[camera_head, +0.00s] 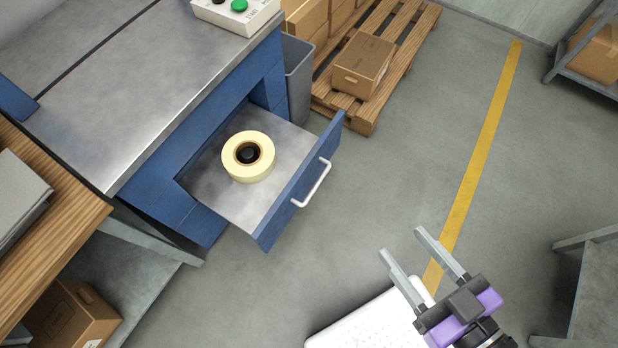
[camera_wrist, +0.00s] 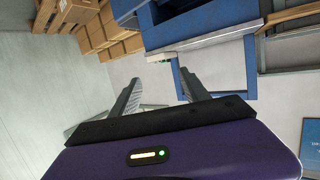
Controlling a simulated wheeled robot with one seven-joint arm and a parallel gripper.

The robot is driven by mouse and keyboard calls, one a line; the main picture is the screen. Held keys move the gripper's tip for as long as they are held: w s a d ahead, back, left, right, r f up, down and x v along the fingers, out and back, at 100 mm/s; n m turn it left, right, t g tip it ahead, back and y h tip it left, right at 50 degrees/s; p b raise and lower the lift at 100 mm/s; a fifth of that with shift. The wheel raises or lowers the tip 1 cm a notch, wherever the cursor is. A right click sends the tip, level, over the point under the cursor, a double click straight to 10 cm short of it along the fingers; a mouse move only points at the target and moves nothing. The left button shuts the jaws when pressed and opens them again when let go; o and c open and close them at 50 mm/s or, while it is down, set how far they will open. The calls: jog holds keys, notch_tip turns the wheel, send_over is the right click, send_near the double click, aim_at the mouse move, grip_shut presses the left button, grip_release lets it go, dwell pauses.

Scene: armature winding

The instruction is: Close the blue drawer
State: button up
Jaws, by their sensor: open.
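The blue drawer (camera_head: 304,190) stands pulled out of the blue metal-topped cabinet (camera_head: 170,80). Its front carries a pale bar handle (camera_head: 313,184). A roll of cream tape (camera_head: 248,157) with a dark object in its core lies inside on the grey drawer floor. My gripper (camera_head: 400,250) is open and empty, over the floor to the lower right of the drawer front, apart from it. In the wrist view my gripper (camera_wrist: 158,88) has its two fingers spread, with blue furniture (camera_wrist: 205,30) beyond them; which part of it is the drawer, I cannot tell.
A grey bin (camera_head: 298,75) and a wooden pallet (camera_head: 358,112) with cardboard boxes (camera_head: 362,65) stand behind the drawer. A wooden bench (camera_head: 50,240) is at left, a grey rack (camera_head: 600,275) at right. The floor between drawer and yellow line (camera_head: 485,150) is clear.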

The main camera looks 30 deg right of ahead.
jog(key=shift+m+t+h, duration=0.7)
jog(key=shift+t+h, duration=0.1)
jog(key=shift+h, duration=0.1)
jog(key=w+d, duration=0.2)
jog(key=w, duration=0.1)
jog(key=w+d, duration=0.1)
jog(key=w, duration=0.1)
jog(key=shift+w+d+f, duration=0.1)
jog(key=shift+d, duration=0.05)
grip_shut()
jog(key=w+d+f+m+g+h, duration=0.1)
jog(key=w+d+f+m+g, duration=0.2)
jog(key=w+d+f+m, duration=0.65)
jog(key=m+g+y+b, duration=0.1)
jog(key=g+y, duration=0.2)
jog(key=y, duration=0.6)
send_near(303, 173)
jog(key=x, duration=0.5)
jog(key=shift+f, duration=0.5)
jog(key=shift+w+a, duration=0.3)
jog(key=shift+w, duration=0.2)
